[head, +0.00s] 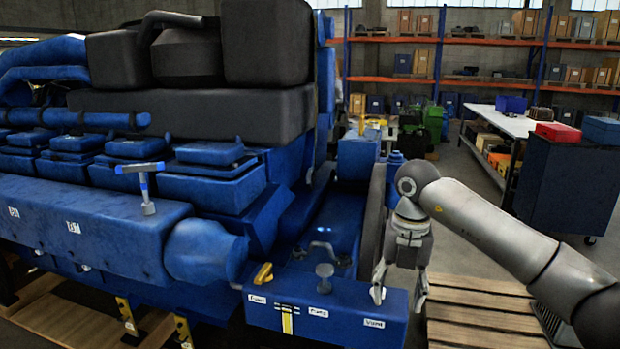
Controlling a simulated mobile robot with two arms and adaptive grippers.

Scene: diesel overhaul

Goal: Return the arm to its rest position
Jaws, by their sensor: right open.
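My right arm (480,220) comes in from the right and bends down at the wrist. My right gripper (398,294) hangs pointing down with its fingers apart, and nothing shows between them. In the picture it overlaps the right end of a blue box (350,305) with white labels at the front of the large blue engine (95,235). I cannot tell whether it touches the box. My left gripper is not in view.
A yellow handle (263,273) and a grey knob (324,277) stand on the blue box. A T-shaped handle (145,185) rises from the engine's side. A wooden pallet (480,312) lies below my arm. A dark cabinet (560,185) and a workbench (510,122) stand behind.

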